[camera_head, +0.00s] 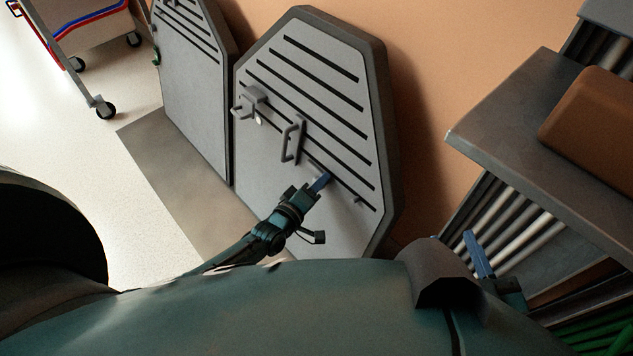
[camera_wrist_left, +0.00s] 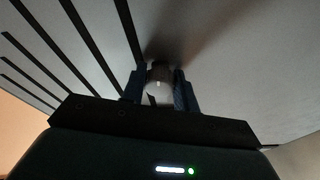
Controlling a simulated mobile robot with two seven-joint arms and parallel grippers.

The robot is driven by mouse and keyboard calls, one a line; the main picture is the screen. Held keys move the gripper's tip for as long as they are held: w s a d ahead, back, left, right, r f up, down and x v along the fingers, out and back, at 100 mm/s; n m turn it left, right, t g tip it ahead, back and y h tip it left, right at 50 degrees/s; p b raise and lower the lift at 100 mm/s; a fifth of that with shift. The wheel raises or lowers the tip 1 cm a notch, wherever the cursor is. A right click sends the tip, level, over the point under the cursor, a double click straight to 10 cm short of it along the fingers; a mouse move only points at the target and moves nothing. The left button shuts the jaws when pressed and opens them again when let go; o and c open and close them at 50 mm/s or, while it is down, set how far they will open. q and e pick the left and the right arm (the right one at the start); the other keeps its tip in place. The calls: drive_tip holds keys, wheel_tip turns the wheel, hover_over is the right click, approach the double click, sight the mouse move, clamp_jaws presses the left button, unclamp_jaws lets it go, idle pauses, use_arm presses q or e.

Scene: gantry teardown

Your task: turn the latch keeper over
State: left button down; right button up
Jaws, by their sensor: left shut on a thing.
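My left gripper (camera_head: 321,181) reaches the lower right part of a grey slatted panel (camera_head: 300,85). In the left wrist view its two blue fingers (camera_wrist_left: 165,90) are shut on a small pale, rounded piece (camera_wrist_left: 158,84) at the panel face, which I take to be the latch keeper. Its far side is dark and its full shape is hidden. In the head view the fingers cover it. My right gripper (camera_head: 477,254) is at the lower right, away from the panel; its blue fingers overlap, so its opening is unclear.
The panel carries a latch block (camera_head: 252,99) and a bar handle (camera_head: 291,142). A second grey panel (camera_head: 190,80) stands to its left. A bench (camera_head: 490,125) with a brown block (camera_head: 595,120) is at right. A wheeled cart (camera_head: 85,40) stands at the upper left on open floor.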

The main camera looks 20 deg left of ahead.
use_arm(q)
drive_tip(key=shift+n, duration=0.7)
drive_tip(key=c, duration=1.1)
unclamp_jaws()
drive_tip(key=shift+o, duration=0.2)
drive_tip(key=shift+s, duration=0.1)
use_arm(e)
drive_tip(key=shift+r, duration=0.1)
use_arm(q)
drive_tip(key=p+v, duration=0.4)
drive_tip(key=v, duration=0.9)
drive_tip(key=shift+r, duration=0.3)
use_arm(e)
drive_tip(key=g, duration=0.1)
drive_tip(key=s+m+g+h, duration=0.1)
drive_tip(key=shift+s+d+g, duration=0.1)
drive_tip(key=shift+d+g, duration=0.25)
drive_tip(key=shift+g, duration=0.05)
drive_tip(key=shift+r, duration=0.15)
